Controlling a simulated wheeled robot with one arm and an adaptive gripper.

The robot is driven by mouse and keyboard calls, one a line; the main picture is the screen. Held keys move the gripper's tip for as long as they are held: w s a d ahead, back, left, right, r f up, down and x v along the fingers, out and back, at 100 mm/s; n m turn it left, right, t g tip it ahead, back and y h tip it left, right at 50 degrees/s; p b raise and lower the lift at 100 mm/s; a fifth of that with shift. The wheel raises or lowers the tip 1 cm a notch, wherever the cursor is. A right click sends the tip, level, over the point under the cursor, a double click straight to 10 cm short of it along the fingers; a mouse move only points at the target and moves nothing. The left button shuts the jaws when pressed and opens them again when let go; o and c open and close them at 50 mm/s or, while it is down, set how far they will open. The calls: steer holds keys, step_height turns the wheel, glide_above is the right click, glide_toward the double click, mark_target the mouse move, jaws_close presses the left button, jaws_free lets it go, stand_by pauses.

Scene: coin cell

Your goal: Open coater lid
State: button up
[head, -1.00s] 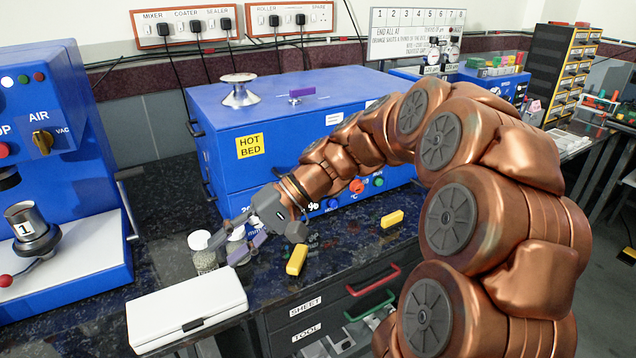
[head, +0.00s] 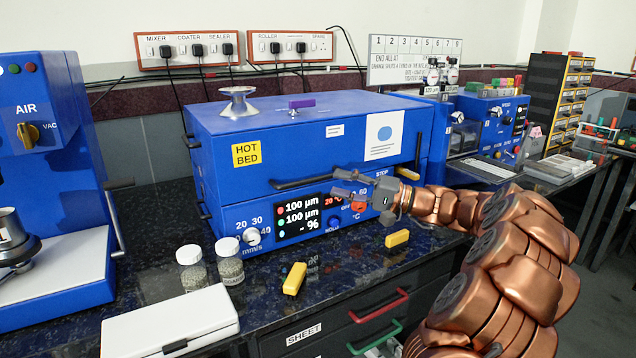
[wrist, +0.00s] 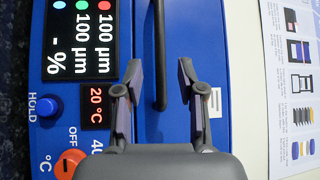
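The coater (head: 230,155) is a blue box with a yellow HOT BED label, and its lid (head: 310,120) is down. A black bar handle (head: 290,182) runs along the lid's lower front edge; its right part is hidden by my gripper (head: 345,184) in the head view. In the wrist view the handle (wrist: 160,50) lies between the two spread fingers of my gripper (wrist: 158,85), with a gap on each side. My gripper is open and empty, just in front of the coater's front face.
The display (head: 305,215) and knobs sit just below the handle. Two jars (head: 230,262), yellow blocks (head: 294,278) and a white case (head: 170,322) stand on the dark bench in front. A metal funnel-like part (head: 239,95) and purple piece (head: 302,103) are on the lid.

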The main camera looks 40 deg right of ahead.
mark_target(318, 179)
steer(key=shift+x, duration=2.95)
steer(key=shift+c, duration=0.3)
jaws_close()
